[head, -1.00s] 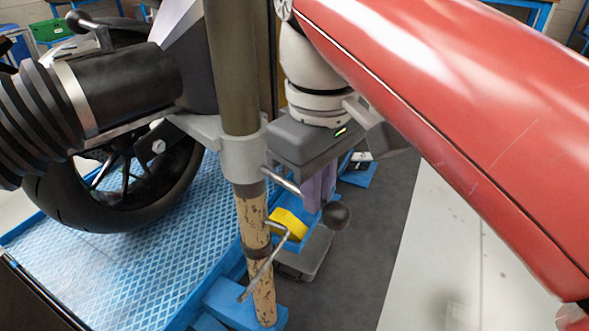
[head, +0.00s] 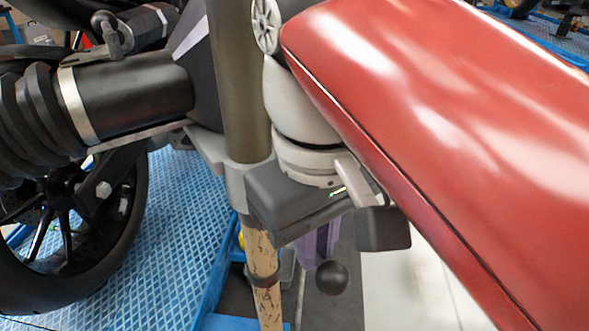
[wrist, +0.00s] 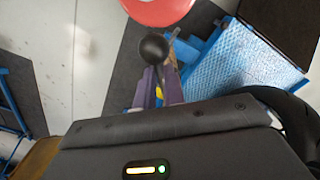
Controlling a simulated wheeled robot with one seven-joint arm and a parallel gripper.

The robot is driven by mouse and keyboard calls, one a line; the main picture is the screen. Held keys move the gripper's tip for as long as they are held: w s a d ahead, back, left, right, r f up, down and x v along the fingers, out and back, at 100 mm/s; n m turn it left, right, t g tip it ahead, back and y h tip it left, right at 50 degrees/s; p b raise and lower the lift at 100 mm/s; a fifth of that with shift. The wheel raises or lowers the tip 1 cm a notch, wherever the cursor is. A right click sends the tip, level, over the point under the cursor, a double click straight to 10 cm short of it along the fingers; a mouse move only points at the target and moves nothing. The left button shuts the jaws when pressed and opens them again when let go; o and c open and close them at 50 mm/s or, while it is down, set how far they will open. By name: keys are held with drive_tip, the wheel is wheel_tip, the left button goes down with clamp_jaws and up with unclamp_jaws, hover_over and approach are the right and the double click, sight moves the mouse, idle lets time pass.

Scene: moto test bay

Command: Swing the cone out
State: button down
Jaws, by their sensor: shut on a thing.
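The dark cone (head: 203,65) is at the upper left in the head view, behind the olive post and joined to a black cylinder with a silver band and a ribbed hose (head: 35,115). A grey bracket and collar (head: 236,185) sit around the post below it. My gripper (head: 318,246) is right of the post, its purple fingers pointing down and largely hidden by its own body. A black ball knob (head: 332,277) shows just below the fingers. In the wrist view, my gripper (wrist: 159,90) is shut, with the knob (wrist: 153,48) just beyond the fingertips. The grip itself is hidden.
The olive post (head: 238,80) continues below as a worn, tan-flecked lower part (head: 262,260). A motorcycle rear wheel (head: 70,230) stands at the left on a blue ribbed platform (head: 180,220). Pale floor (head: 405,290) lies open at the lower right.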

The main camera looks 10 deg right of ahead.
drive_tip(key=shift+r, duration=0.1)
idle(0.3)
drive_tip(key=c, duration=1.5)
unclamp_jaws()
wheel_tip(320, 180, up, 8)
drive_tip(key=p, duration=0.1)
drive_tip(key=shift+s, duration=0.15)
drive_tip(key=shift+a, duration=0.1)
